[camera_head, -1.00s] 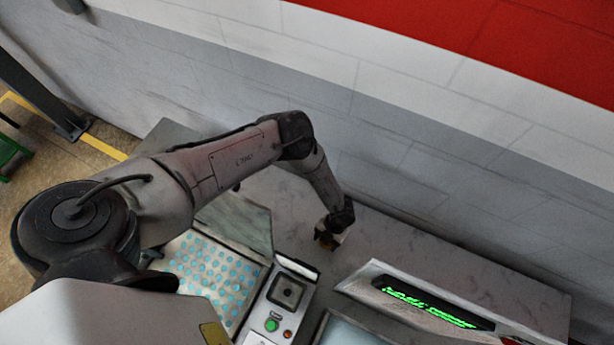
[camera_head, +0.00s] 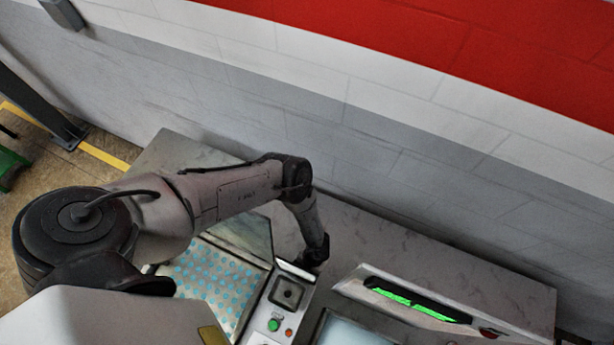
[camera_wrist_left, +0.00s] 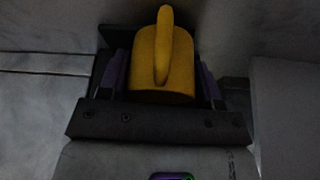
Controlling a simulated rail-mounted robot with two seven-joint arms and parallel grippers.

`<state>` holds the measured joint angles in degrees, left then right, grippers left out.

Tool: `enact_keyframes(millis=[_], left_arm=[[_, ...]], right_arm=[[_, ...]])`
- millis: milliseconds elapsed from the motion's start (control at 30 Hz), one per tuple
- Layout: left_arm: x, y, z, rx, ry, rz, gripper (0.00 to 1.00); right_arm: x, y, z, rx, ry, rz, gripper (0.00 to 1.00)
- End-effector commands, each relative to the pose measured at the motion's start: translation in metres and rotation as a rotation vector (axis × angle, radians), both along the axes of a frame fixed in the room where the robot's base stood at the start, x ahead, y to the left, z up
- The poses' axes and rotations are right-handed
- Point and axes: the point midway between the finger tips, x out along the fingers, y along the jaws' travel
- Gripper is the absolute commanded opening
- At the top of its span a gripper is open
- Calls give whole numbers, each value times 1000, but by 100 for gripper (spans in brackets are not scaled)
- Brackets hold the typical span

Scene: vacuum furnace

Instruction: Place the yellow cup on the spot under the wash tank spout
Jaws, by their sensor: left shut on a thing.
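In the left wrist view the yellow cup (camera_wrist_left: 162,72) sits between the fingers of my left gripper (camera_wrist_left: 161,82), with its handle toward the top of the picture. The gripper is shut on the cup. In the head view the end of my left arm is over the bench, close to the back edge of a button panel; the wrist hides the fingers and cup there. I cannot make out the wash tank spout or the spot under it in either view. My right gripper is not in view.
The button panel (camera_head: 262,340) has a green and an orange button and a square recess (camera_head: 288,293). A blue-dotted surface (camera_head: 212,279) lies left of it. A housing with a green display (camera_head: 415,303) stands at right. The grey bench (camera_head: 385,240) is clear along the wall.

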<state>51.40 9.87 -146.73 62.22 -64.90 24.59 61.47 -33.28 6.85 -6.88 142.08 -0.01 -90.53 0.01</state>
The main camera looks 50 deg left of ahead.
Motion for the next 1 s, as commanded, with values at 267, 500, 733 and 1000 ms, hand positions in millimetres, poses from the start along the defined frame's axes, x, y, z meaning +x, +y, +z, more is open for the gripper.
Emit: enact_keyframes(millis=[267, 500, 733, 1000], left_arm=[[0, 0, -8, -1, 0, 0, 34], [0, 0, -8, -1, 0, 0, 34], [1, 0, -10, -1, 0, -1, 69], [1, 0, -6, -1, 0, -1, 69]], right_arm=[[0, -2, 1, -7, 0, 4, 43], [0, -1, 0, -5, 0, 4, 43], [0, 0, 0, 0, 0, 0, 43], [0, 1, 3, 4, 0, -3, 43]])
